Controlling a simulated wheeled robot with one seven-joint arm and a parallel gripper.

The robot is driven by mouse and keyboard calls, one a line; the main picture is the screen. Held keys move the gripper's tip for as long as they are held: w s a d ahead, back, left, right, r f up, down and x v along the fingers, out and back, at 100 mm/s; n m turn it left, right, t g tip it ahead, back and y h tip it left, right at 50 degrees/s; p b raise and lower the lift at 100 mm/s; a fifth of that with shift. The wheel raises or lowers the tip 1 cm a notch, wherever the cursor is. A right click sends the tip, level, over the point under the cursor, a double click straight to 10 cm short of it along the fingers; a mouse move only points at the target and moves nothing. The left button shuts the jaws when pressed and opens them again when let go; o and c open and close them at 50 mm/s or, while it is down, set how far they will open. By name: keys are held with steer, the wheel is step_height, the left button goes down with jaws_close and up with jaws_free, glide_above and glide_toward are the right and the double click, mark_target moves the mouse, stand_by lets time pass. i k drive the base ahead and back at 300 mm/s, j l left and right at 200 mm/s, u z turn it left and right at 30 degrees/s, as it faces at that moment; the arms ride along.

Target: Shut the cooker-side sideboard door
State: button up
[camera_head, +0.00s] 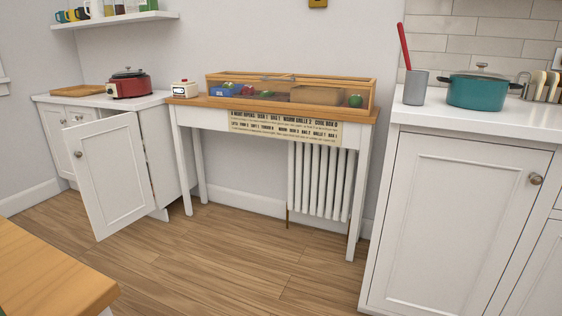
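The sideboard (177,145) is a low white cabinet at the left, with a red cooker (130,83) with a dark lid on its top. Its cooker-side door (112,172), white and panelled with a small round knob, stands ajar. It swings out toward the room, with a dark gap along its right edge. The other sideboard door (56,138), further left, is partly hidden behind the open one and looks closed. The cabinet's inside is hidden. My gripper is not in view.
A wooden tabletop corner (52,270) juts in at the lower left, near the open door. A white-legged table (183,120) with a glass-topped case stands in the middle before a radiator (320,180). A white counter (480,118) fills the right. The wooden floor (215,255) between is clear.

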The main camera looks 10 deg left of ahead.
mark_target(107, 156)
steer(key=i+u, duration=0.7)
steer(key=u, duration=0.25)
steer(key=i+l+u, duration=0.15)
steer(key=i+u, duration=0.15)
steer(key=u, duration=0.15)
steer(key=i+l+u, duration=0.3)
steer(key=u, duration=0.2)
steer(key=i+l+u, duration=0.25)
steer(key=i, duration=0.25)
